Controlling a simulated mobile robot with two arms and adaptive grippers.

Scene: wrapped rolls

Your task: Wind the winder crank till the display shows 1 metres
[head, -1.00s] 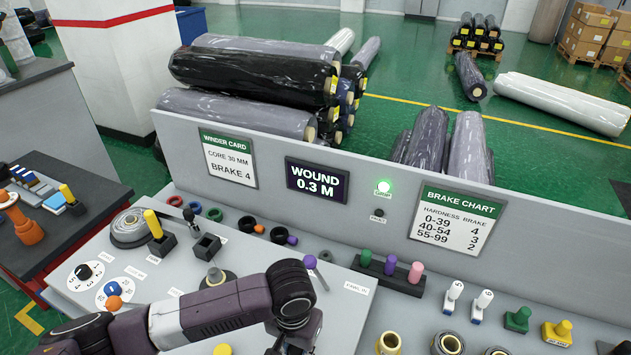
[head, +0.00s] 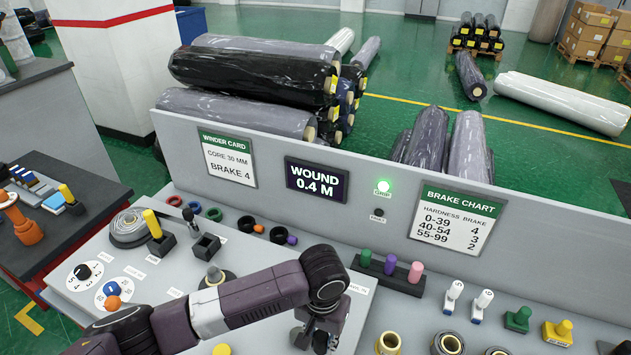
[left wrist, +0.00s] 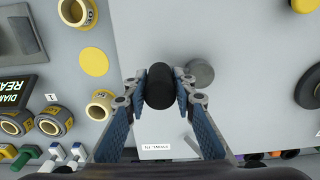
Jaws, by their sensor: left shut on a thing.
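The display (head: 317,181) on the grey panel reads "WOUND 0.4 M". My left gripper (head: 318,340) is low in the middle of the head view, partly hidden by my own arm. In the left wrist view, my left gripper (left wrist: 160,84) is shut on a black cylindrical crank handle (left wrist: 159,90), with one finger on each side. A grey round part (left wrist: 200,73) shows just beside the handle. The crank itself is hidden behind my arm in the head view. My right gripper is not in view.
A winder card (head: 228,159) and brake chart (head: 456,213) hang on the panel. A rack of coloured pegs (head: 390,274), brass-coloured rings (head: 389,343) and a yellow block (head: 557,333) stand to the right of my gripper.

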